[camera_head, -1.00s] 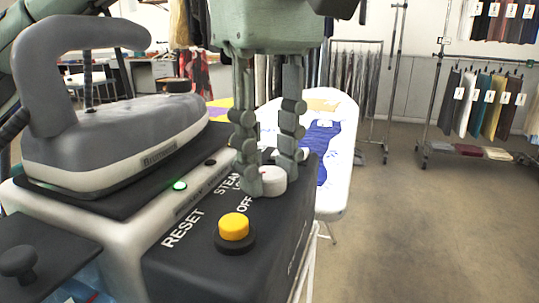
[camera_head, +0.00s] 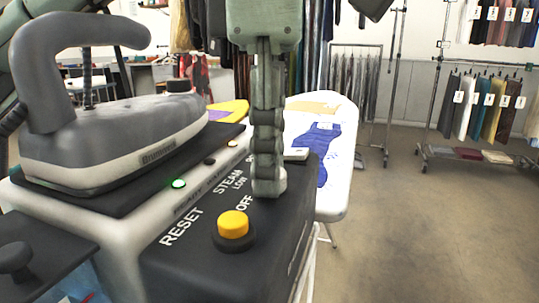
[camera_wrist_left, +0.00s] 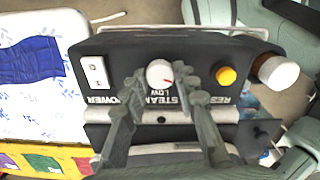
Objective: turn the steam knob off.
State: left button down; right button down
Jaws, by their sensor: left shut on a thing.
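The steam knob (camera_wrist_left: 159,74) is a round white dial with a red mark, on the dark control panel (camera_wrist_left: 210,50) of the steam station. In the wrist view its red mark points to the right. My left gripper (camera_head: 268,184) points straight down at the panel, its fingers lined up one behind the other in the head view, where they mostly hide the knob. In the wrist view the left gripper (camera_wrist_left: 160,82) has one finger on each side of the knob, shut on it. "STEAM", "LOW" and "OFF" are printed near it. My right gripper is not in view.
A yellow reset button (camera_head: 233,225) sits close in front of the knob. A white power switch (camera_wrist_left: 95,72) is on its other side. A grey iron (camera_head: 115,145) rests on the station beside a green light (camera_head: 179,183). An ironing board (camera_head: 335,190) stands behind.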

pick_arm(q)
jog(key=shift+n, duration=0.3)
jog(key=c, duration=1.2)
grip_release()
notch_tip(320, 180, up, 12)
